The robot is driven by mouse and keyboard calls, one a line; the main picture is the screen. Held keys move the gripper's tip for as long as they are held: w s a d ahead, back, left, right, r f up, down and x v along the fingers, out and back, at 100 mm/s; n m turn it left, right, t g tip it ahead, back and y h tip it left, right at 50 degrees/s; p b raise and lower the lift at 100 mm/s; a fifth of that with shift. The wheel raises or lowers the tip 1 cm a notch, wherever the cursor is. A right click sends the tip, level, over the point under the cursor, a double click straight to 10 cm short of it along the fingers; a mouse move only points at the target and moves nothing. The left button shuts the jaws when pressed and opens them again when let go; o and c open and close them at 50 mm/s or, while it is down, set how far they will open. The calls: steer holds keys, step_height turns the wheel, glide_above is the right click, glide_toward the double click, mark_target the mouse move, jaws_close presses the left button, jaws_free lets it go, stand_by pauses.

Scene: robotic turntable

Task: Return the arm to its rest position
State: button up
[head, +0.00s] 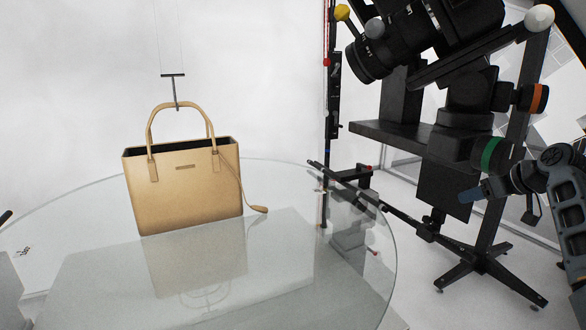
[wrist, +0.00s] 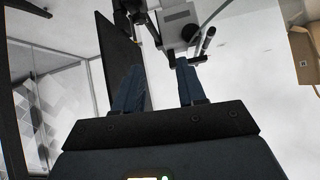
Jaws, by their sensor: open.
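My gripper (head: 472,193) is at the right of the head view, in front of the black camera stand and well to the right of the glass turntable. In the wrist view its two blue-grey fingers (wrist: 158,80) stand apart with nothing held between them. My grey arm comes in from the right edge of the head view. A tan handbag (head: 185,195) stands upright on the glass turntable (head: 330,285), its handles up around a thin hanging hook (head: 174,90).
A black camera (head: 400,45) on a heavy stand (head: 475,240) fills the right of the head view, close to my gripper. A thin black pole (head: 328,130) stands behind the turntable.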

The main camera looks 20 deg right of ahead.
steer(key=s+a+f+m, duration=0.1)
steer(key=a+f+m, duration=0.1)
steer(key=a+f, duration=1.5)
steer(key=s+a+f+t+h, duration=0.1)
steer(key=s+a+f, duration=0.4)
steer(key=s+a, duration=0.25)
steer(key=s+a+f+t+h, duration=0.1)
steer(key=s+a+f, duration=0.45)
steer(key=a, duration=0.35)
steer(key=s+a+r, duration=0.2)
steer(key=s+a, duration=0.3)
steer(key=s, duration=0.4)
steer(key=s+a+r, duration=0.2)
steer(key=s+a, duration=0.2)
steer(key=s, duration=0.6)
steer(key=s+a+r+n+t+y, duration=0.1)
steer(key=s+a+r+n+t, duration=0.1)
steer(key=s+r, duration=1.1)
steer(key=shift+s+a+r+t, duration=0.35)
steer(key=shift+a+r+t, duration=0.05)
steer(key=shift+a+r, duration=0.3)
